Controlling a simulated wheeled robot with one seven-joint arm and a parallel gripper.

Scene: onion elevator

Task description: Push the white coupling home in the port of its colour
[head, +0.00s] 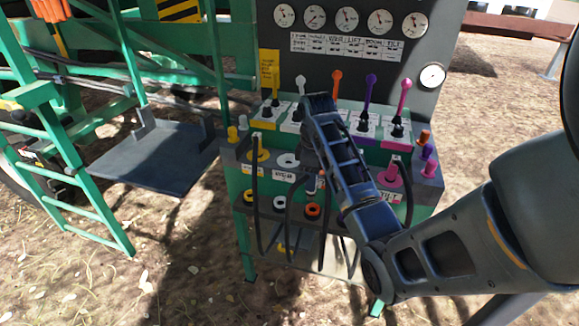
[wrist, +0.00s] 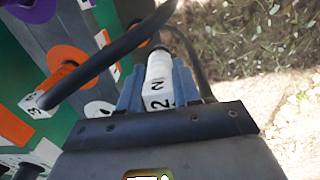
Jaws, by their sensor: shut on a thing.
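My gripper (wrist: 163,88) is shut on the white coupling (wrist: 158,82), which carries a black "2" and sits between the two blue-grey fingers in the wrist view. A black hose runs near its far end. A white ring (wrist: 98,109) lies left of the coupling, partly hidden by a finger; the coupling is apart from it. In the head view my arm reaches down over the panel and hides much of the gripper. The white port (head: 288,160) shows left of my arm, with a white ring and dark middle. Contact at the coupling's far end cannot be told.
Lower, yellow (head: 250,197), white (head: 280,203) and orange (head: 313,209) rings line the front. Black hoses hang there. Coloured levers (head: 337,85) stand above. A dark platform (head: 150,155) is left.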

